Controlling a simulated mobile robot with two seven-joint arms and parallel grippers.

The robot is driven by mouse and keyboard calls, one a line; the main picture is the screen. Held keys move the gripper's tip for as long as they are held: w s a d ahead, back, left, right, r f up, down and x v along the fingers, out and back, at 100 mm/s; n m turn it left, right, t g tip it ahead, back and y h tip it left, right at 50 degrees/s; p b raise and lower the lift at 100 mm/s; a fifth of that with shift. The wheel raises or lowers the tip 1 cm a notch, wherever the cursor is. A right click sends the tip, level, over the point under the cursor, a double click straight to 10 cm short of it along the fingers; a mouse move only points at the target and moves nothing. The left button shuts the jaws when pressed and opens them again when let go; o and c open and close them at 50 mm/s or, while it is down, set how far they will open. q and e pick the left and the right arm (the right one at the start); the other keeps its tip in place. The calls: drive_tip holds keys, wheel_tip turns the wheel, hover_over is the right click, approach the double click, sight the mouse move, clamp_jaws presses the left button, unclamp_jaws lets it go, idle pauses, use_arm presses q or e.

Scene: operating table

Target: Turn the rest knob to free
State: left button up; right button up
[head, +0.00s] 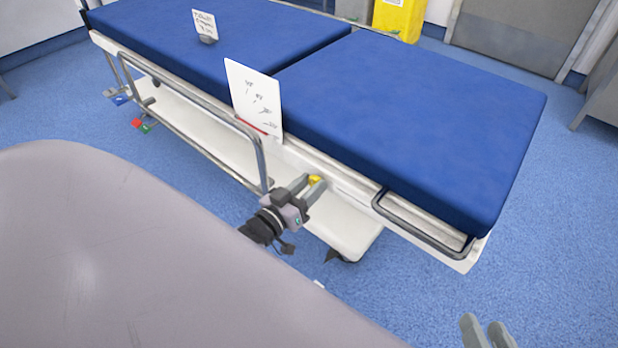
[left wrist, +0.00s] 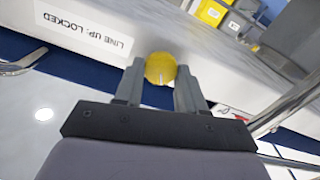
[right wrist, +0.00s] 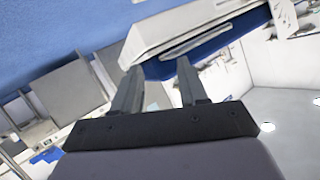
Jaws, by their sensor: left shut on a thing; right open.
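The rest knob (head: 316,181) is a small yellow round knob on the side rail of the operating table (head: 345,187), below the blue mattress. My left gripper (head: 311,184) is shut on it. In the left wrist view the yellow knob (left wrist: 160,69) sits between the two fingertips, with a short pale line on its face. A white label reading "LINE UP: LOCKED" (left wrist: 85,34) is left of the knob in that view. My right gripper (head: 487,330) is at the lower right of the head view, open and empty, away from the table.
A white card (head: 254,97) with small drawings stands at the table's side, and a smaller card (head: 205,25) stands further back. Metal side rails (head: 420,228) flank the knob. Yellow bins (head: 399,16) stand behind the table.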

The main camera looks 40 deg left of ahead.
use_arm(q)
drive_tip(key=n+p, duration=0.1)
drive_tip(key=n, duration=0.2)
drive_tip(key=shift+p, duration=0.35)
drive_tip(key=n+p, duration=0.1)
drive_tip(key=n, duration=0.2)
drive_tip(key=shift+a+n, duration=0.1)
drive_tip(key=shift+n, duration=0.2)
drive_tip(key=n, duration=0.3)
drive_tip(key=shift+f, duration=0.15)
drive_tip(key=shift+n, duration=1.5)
use_arm(e)
drive_tip(key=shift+s+d+r+n+h, duration=0.2)
drive_tip(key=shift+d+h, duration=0.25)
drive_tip(key=shift+d, duration=0.3)
drive_tip(key=shift+s+d+r+n+h, duration=0.1)
drive_tip(key=shift+s+d+r+h, duration=0.15)
drive_tip(key=shift+d+h, duration=0.35)
drive_tip(key=shift+d, duration=0.1)
use_arm(q)
drive_tip(key=o, duration=1.1)
drive_tip(key=shift+c, duration=0.2)
use_arm(e)
drive_tip(key=shift+y, duration=0.25)
